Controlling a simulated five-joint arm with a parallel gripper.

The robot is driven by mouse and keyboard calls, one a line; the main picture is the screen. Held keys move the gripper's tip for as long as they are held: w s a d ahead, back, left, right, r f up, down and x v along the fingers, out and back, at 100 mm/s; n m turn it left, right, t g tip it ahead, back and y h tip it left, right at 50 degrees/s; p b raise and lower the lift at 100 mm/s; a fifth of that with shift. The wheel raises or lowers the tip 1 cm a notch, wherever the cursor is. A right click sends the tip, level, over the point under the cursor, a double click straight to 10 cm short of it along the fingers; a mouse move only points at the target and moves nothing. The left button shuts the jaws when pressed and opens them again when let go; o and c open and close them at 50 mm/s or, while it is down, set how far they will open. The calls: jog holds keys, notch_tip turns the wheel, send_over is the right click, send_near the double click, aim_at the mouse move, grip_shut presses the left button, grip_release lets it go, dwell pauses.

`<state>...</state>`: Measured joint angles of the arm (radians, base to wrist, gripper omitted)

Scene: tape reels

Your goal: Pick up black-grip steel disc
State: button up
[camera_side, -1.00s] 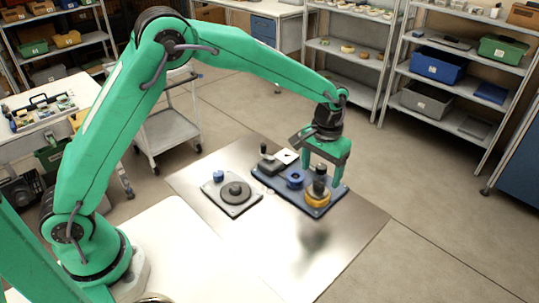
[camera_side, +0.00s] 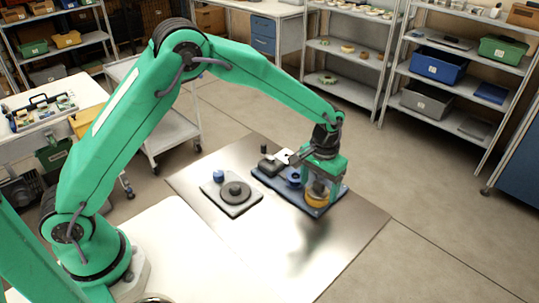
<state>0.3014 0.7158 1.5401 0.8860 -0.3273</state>
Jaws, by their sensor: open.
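A yellow tape reel (camera_side: 316,199) sits at the right end of the dark blue tray (camera_side: 278,184). A small steel and black part (camera_side: 319,186), which I take for the black-grip steel disc, stands on top of the reel. It is mostly hidden by my gripper (camera_side: 321,190). My gripper is open and points down, its fingers on either side of this part. I cannot tell whether they touch it.
A blue reel (camera_side: 293,179) and a dark block (camera_side: 271,163) share the tray. A square plate (camera_side: 240,208) with a round grey disc (camera_side: 236,190) and a blue knob (camera_side: 218,176) lies to the left. The front of the metal sheet (camera_side: 345,245) is clear.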

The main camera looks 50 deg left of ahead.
aim_at(320, 184)
jog(key=c, duration=1.2)
jog(key=shift+r, duration=0.2)
jog(key=shift+r, duration=0.5)
jog(key=r, duration=0.3)
jog(key=shift+s+d+r, duration=0.15)
jog(key=shift+s+d, duration=0.05)
jog(key=shift+d, duration=0.05)
jog(key=s+d+r, duration=0.4)
jog(key=s+d, duration=0.1)
jog(key=s+d+r, duration=0.2)
jog(key=s, duration=0.1)
jog(key=shift+s+d+r, duration=0.15)
jog(key=shift+r, duration=0.05)
